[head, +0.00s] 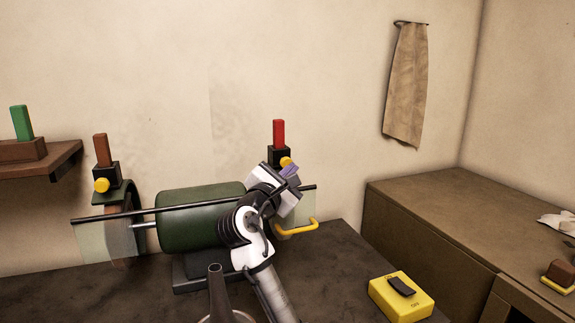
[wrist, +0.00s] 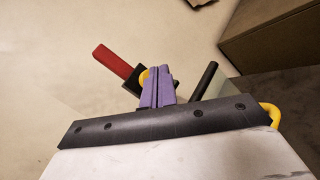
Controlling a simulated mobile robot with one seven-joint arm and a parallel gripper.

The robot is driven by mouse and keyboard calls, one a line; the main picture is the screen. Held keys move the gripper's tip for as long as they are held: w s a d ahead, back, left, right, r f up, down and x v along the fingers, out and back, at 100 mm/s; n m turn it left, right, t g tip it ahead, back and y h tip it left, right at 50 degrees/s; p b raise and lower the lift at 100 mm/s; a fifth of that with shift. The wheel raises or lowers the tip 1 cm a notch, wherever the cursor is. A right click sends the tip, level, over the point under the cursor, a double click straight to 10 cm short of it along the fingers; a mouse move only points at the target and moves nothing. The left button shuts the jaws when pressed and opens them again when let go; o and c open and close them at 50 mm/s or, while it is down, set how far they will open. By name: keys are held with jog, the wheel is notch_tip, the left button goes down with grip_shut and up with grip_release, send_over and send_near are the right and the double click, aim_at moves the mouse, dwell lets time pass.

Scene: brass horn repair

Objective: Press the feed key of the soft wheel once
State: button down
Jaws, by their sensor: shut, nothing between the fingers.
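A green two-ended buffing machine (head: 200,215) stands on the dark bench. A black holder (head: 279,155) with a red bar (head: 279,133) and a round yellow key (head: 286,162) sits above its right end. A matching holder with a brown bar (head: 102,150) and yellow key (head: 101,185) sits above the brown left wheel (head: 117,225). The right wheel is hidden by my arm, and I cannot tell which wheel is soft. My gripper (head: 291,170), with purple fingers, is shut and empty right at the right key. In the wrist view the fingers (wrist: 157,72) partly cover that key (wrist: 144,76); contact is unclear.
A clear guard and black rod (head: 205,206) run in front of the machine, with a yellow handle (head: 300,228) at right. A yellow switch box (head: 402,298) sits on the bench (head: 130,300). A shelf (head: 45,165) with a green bar is at left.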

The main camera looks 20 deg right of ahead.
jog(key=shift+w, duration=0.4)
jog(key=shift+w+p, duration=0.35)
jog(key=shift+w, duration=0.25)
dwell(0.7)
jog(key=shift+s, duration=1)
jog(key=shift+s+d, duration=0.1)
jog(key=shift+s, duration=2.4)
